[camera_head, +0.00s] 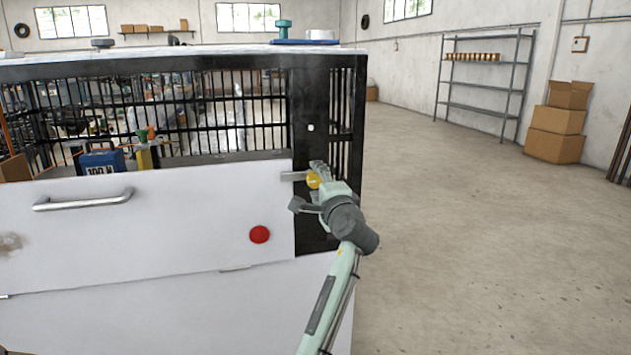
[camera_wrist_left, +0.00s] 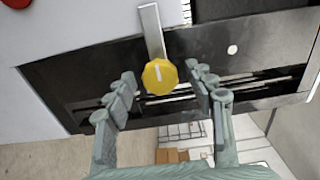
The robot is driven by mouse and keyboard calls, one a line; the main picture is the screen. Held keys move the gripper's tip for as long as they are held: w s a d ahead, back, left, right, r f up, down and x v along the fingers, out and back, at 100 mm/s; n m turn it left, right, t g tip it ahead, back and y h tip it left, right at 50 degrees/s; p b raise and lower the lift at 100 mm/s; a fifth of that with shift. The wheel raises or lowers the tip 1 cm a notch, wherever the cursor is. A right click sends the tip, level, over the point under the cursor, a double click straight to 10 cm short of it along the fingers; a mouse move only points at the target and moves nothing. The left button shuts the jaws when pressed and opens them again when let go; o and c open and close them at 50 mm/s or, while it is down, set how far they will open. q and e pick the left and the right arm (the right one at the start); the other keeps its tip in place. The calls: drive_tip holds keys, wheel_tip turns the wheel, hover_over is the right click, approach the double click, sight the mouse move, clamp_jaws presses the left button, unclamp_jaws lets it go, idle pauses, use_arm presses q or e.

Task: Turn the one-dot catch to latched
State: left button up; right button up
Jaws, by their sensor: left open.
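The catch has a yellow many-sided knob (camera_head: 313,180) with a grey metal bar (camera_head: 294,176) on the black post at the right end of the white panel (camera_head: 170,215). The bar points left, level, and its end reaches the panel's edge. One white dot (camera_head: 310,127) is on the post above the knob; it also shows in the left wrist view (camera_wrist_left: 232,50). In that view the knob (camera_wrist_left: 159,76) bears a short white line. My left gripper (camera_head: 310,187) is open, its fingers on either side of the knob with gaps; contact is not visible. My right gripper is out of view.
The white panel has a metal handle (camera_head: 83,199) and a red disc (camera_head: 259,234). Behind the barred wall (camera_head: 240,100) are a blue box (camera_head: 101,160) and a yellow bottle (camera_head: 144,158). The floor to the right is clear up to stacked cartons (camera_head: 555,133) and a shelf.

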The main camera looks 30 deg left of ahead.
use_arm(q)
drive_tip(key=v, duration=0.5)
drive_tip(key=shift+s+d, duration=0.3)
drive_tip(key=s+d+f+n+g+h, duration=0.1)
drive_tip(key=s+f+h, duration=0.25)
drive_tip(key=f, duration=0.65)
drive_tip(key=s+d+f+n+g+h+p, duration=0.15)
drive_tip(key=s+f, duration=0.35)
drive_tip(key=f, duration=0.5)
drive_tip(key=s+d+f+g+h, duration=0.1)
drive_tip(key=s+f+h, duration=0.25)
drive_tip(key=f, duration=0.55)
drive_tip(key=s+d+f+n+g+h, duration=0.2)
drive_tip(key=s+d+f, duration=0.1)
drive_tip(key=s+f, duration=0.4)
drive_tip(key=s+d+f+n+g+h, duration=0.2)
drive_tip(key=s+f, duration=0.5)
drive_tip(key=s, duration=0.6)
drive_tip(key=shift+s+d+f+g+p, duration=0.2)
drive_tip(key=shift+s+d+g+p, duration=0.25)
drive_tip(key=shift+d, duration=0.7)
drive_tip(key=shift+w, duration=0.15)
drive_tip(key=shift+c, duration=0.3)
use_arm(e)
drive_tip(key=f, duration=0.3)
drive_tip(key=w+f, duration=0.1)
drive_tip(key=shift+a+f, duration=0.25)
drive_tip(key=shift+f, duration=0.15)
